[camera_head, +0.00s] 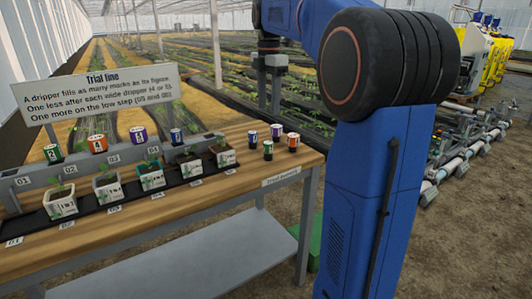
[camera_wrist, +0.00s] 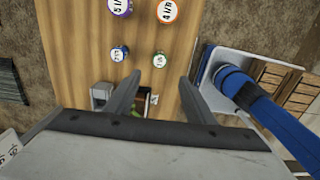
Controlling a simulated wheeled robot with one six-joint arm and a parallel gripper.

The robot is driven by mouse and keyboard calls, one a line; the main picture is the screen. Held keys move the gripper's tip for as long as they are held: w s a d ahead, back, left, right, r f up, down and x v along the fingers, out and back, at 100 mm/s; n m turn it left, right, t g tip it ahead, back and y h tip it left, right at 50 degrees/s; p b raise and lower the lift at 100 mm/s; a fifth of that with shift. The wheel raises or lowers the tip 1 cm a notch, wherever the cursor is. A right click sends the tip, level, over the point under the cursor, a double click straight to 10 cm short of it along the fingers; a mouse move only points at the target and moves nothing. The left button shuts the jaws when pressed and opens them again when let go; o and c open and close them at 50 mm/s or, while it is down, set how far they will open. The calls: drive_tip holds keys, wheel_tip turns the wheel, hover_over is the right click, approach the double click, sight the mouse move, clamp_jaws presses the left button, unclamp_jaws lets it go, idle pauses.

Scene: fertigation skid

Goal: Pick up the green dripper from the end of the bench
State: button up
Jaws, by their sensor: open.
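The green dripper (camera_head: 268,151) stands upright at the right end of the wooden bench (camera_head: 225,183), nearest the front of a cluster. In the wrist view the green dripper (camera_wrist: 159,60) lies just beyond the fingertips, between their lines. My gripper (camera_head: 269,105) hangs with its fingers pointing down, above the bench end and apart from the drippers. In the wrist view my gripper (camera_wrist: 160,78) is open, with nothing held between its fingers.
Close by stand a blue dripper (camera_head: 253,138), a purple one (camera_head: 277,131) and an orange one (camera_head: 293,141). Potted seedlings (camera_head: 151,176) fill a dark tray to the left. A sign (camera_head: 100,92) stands behind. Pipework (camera_head: 462,150) lies right.

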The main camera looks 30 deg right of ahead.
sight(268, 143)
wheel_tip(268, 143, down, 15)
drive_tip(key=shift+f, duration=0.15)
drive_tip(key=c, duration=1.1)
